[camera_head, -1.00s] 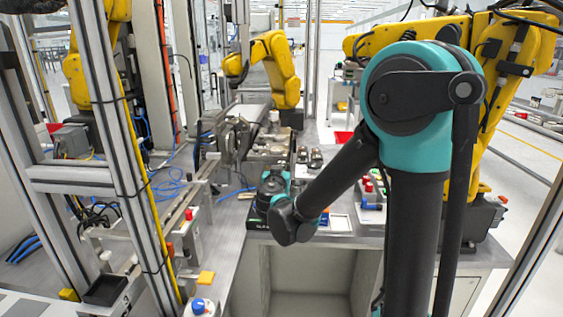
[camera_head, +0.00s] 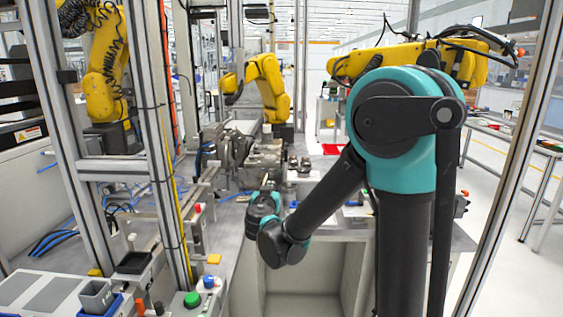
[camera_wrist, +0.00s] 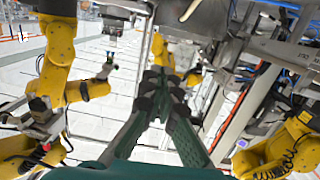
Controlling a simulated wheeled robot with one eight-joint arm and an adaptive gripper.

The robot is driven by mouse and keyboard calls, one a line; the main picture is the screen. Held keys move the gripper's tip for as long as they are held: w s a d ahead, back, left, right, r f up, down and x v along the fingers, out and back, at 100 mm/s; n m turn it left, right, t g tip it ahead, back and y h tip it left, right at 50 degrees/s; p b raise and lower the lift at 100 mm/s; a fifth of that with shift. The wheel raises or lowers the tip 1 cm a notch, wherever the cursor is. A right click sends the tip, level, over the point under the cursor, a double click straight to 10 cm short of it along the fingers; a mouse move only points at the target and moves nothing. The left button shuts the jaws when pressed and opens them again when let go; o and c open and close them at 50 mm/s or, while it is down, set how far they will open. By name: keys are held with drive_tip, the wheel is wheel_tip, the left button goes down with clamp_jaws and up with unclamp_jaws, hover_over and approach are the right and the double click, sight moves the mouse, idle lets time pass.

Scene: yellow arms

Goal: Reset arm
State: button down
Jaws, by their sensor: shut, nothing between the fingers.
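My gripper (camera_wrist: 162,82) shows in the wrist view with its two green-and-black fingers converging and the black tips together. It is shut and holds nothing. In the head view, my arm's black-and-teal links bend down to the left over the workbench (camera_head: 228,240). The end of my arm there is partly hidden by its own links, and the fingers cannot be made out.
A yellow robot arm (camera_head: 264,88) stands at the back, another (camera_head: 104,70) at left behind metal posts (camera_head: 164,150), and one (camera_head: 420,62) at right behind my arm. A green button (camera_head: 192,299) sits at front left. Open floor shows at right.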

drive_tip(key=s+d+f+g+h, duration=0.1)
drive_tip(key=s+d+f+g, duration=0.25)
drive_tip(key=d, duration=0.45)
drive_tip(key=s+d+f+m+g+h, duration=0.1)
drive_tip(key=s+d+f+g, duration=0.1)
drive_tip(key=s+d+f, duration=0.35)
drive_tip(key=s+d+f+g+h, duration=0.1)
drive_tip(key=s+d+f+g, duration=0.15)
drive_tip(key=d, duration=0.65)
drive_tip(key=s+f+n+g+y, duration=0.1)
drive_tip(key=s+f, duration=0.3)
drive_tip(key=s, duration=0.4)
drive_tip(key=s+f+g+y, duration=0.3)
drive_tip(key=s+f, duration=0.2)
drive_tip(key=s, duration=0.4)
drive_tip(key=shift+d+n+g, duration=0.15)
drive_tip(key=shift+n+g, duration=0.25)
drive_tip(key=c, duration=2.2)
unclamp_jaws()
drive_tip(key=shift+f, duration=0.1)
